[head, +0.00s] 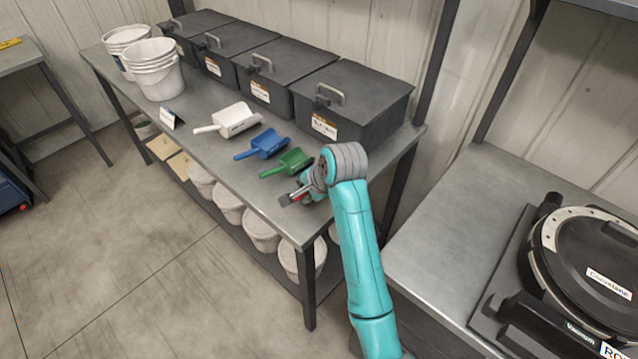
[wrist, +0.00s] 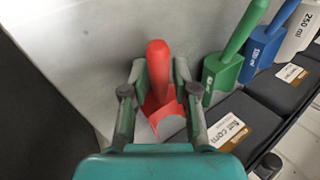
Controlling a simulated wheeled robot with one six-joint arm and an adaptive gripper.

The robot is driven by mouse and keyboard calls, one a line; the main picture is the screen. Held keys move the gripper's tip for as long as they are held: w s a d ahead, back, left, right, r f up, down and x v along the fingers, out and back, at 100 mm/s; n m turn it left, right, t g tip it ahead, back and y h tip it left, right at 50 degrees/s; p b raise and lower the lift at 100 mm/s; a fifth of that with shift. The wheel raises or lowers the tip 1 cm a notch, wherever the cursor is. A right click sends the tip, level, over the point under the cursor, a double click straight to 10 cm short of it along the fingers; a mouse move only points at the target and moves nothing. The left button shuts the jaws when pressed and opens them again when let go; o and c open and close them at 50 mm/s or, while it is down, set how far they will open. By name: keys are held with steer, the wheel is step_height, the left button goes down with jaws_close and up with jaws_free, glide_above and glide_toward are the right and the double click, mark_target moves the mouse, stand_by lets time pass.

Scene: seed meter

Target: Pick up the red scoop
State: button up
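The red scoop (wrist: 157,62) shows in the wrist view, its handle upright in the picture between the two fingers and its bowl nearer the camera. My gripper (wrist: 160,72) is open around the scoop. The fingers stand at either side of the handle, and whether either one touches it is hard to tell. In the head view my gripper (head: 300,193) is low at the table's front edge, right of the green scoop. Only a sliver of red shows there; my wrist hides most of the red scoop.
A green scoop (head: 288,163), a blue scoop (head: 263,145) and a white scoop (head: 232,121) lie in a row on the metal table (head: 195,113). Dark lidded bins (head: 352,97) line the back. White buckets (head: 155,75) stand at the left end. A round machine (head: 590,265) sits at right.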

jaws_close()
step_height(320, 180, up, 10)
stand_by(0.7)
steer(key=shift+c, duration=2.1)
jaws_free()
jaws_close()
